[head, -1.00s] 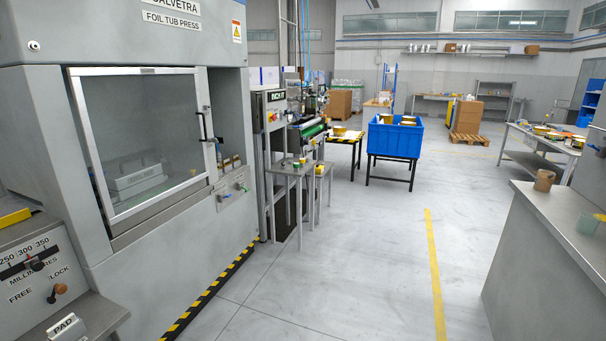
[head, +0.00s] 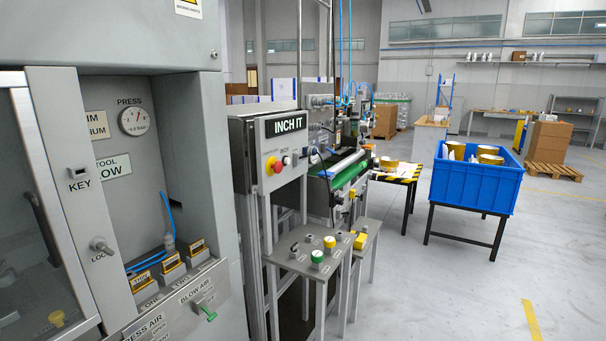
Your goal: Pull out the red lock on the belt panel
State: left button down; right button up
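The belt panel (head: 286,140) is a grey box with a black "INCH IT" sign, standing left of the green belt (head: 345,172). A red round knob (head: 277,167) on a yellow base sits on its front face, at the lower left. This is the only red control I can make out there. Whether it is pushed in or out is too small to tell. A small dark control (head: 294,160) sits to its right. Neither of my grippers is in view.
A small grey stand (head: 317,255) with green and yellow buttons is in front of the belt machine. The grey press (head: 130,60) fills the left side. A blue crate (head: 475,185) stands on a black frame at right. The floor (head: 450,290) at front right is clear.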

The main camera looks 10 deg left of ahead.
aim_at(278, 165)
jog(key=i+u, duration=0.15)
jog(key=i, duration=0.35)
jog(key=i+l+u, duration=0.15)
jog(key=i, duration=0.3)
jog(key=i+l+u, duration=0.2)
jog(key=i, duration=0.3)
jog(key=i+l+u, duration=0.15)
jog(key=i, duration=0.35)
jog(key=l, duration=0.1)
